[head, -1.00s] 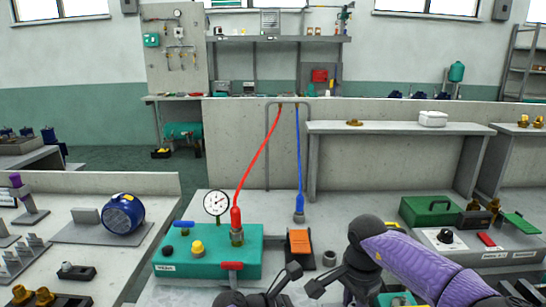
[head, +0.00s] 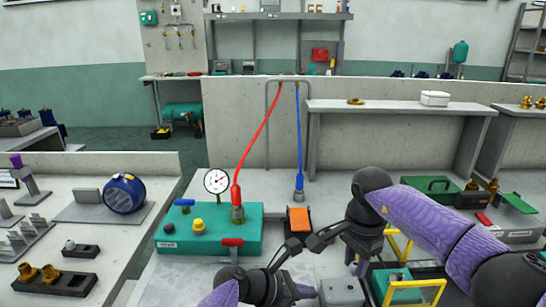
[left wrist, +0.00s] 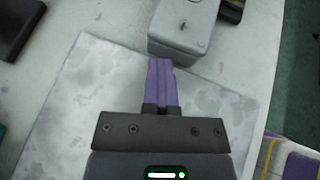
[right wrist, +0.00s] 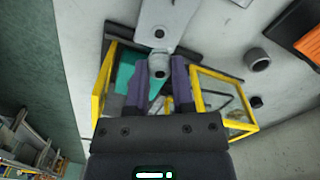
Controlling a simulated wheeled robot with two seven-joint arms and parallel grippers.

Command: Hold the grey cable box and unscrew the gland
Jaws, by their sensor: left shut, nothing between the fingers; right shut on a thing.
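The grey cable box (head: 342,292) sits low in the head view, and it also shows at the top of the left wrist view (left wrist: 184,26). My left gripper (head: 305,292) is shut and empty, its purple fingers (left wrist: 160,65) stopping close beside the box. My right gripper (right wrist: 159,78) points down at the box's other side. Its purple fingers are closed around a small round grey piece, apparently the gland (right wrist: 159,63), at the end of the box (right wrist: 168,18). The fingers partly hide how it joins the box.
A yellow-framed holder (head: 418,285) with a teal part lies under my right gripper. A teal pump unit (head: 208,240) with gauge and hoses stands behind my left arm. An orange-topped block (head: 298,220) is behind the grippers. A mottled grey mat (left wrist: 70,110) lies under my left gripper.

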